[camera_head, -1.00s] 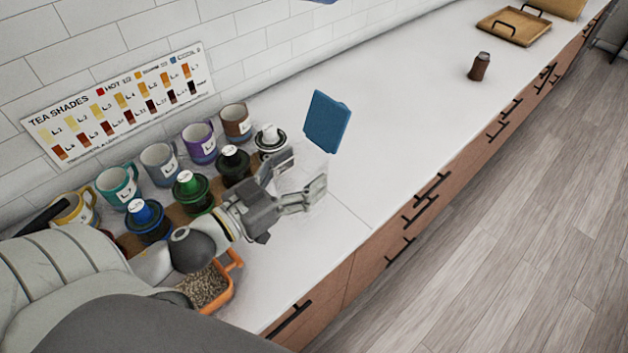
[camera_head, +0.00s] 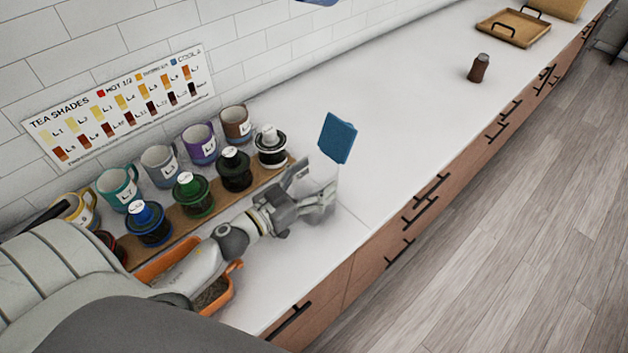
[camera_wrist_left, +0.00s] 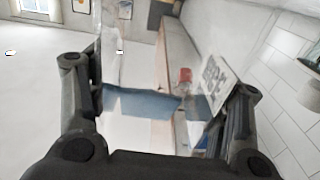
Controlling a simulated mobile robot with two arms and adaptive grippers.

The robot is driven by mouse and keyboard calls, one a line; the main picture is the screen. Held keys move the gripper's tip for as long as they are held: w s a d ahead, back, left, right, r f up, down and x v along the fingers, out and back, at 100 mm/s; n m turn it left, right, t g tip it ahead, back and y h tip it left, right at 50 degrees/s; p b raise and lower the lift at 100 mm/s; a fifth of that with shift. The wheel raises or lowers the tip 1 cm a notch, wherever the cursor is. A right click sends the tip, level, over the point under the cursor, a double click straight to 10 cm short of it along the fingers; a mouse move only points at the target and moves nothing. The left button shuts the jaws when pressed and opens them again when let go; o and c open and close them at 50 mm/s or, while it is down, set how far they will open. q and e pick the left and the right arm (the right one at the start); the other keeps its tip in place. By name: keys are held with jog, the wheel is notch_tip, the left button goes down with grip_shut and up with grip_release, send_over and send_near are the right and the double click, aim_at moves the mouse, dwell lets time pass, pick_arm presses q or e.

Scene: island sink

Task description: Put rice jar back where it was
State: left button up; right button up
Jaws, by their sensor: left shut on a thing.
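The rice jar (camera_head: 318,172) is a clear container with a blue square lid (camera_head: 337,138). It looks tilted over the bare counter, in front of the black-topped canister. My left gripper (camera_head: 314,188) is shut on its clear body, with a finger on either side. In the left wrist view, the clear jar (camera_wrist_left: 145,137) fills the space between the fingers of my left gripper (camera_wrist_left: 162,80); a white label (camera_wrist_left: 217,82) with dark lettering and a blue band show. The jar's base and its exact height above the counter are unclear. My right gripper is not in view.
Several lidded canisters (camera_head: 193,193) and mugs (camera_head: 199,144) line the wall on the left. An orange tray (camera_head: 236,268) lies partly under my arm. A brown bottle (camera_head: 479,68) and a wooden tray (camera_head: 514,29) stand farther back. The middle of the counter (camera_head: 410,90) is clear.

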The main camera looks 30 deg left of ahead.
aim_at(301, 191)
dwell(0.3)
pick_arm(q)
jog(key=o, duration=1.1)
jog(key=shift+f, duration=0.15)
jog(key=o, duration=0.4)
jog(key=shift+s+a, duration=0.2)
jog(key=shift+s, duration=0.35)
jog(key=b+v, duration=0.2)
jog(key=v, duration=0.4)
jog(key=shift+s+a, duration=0.1)
jog(key=shift+s, duration=0.1)
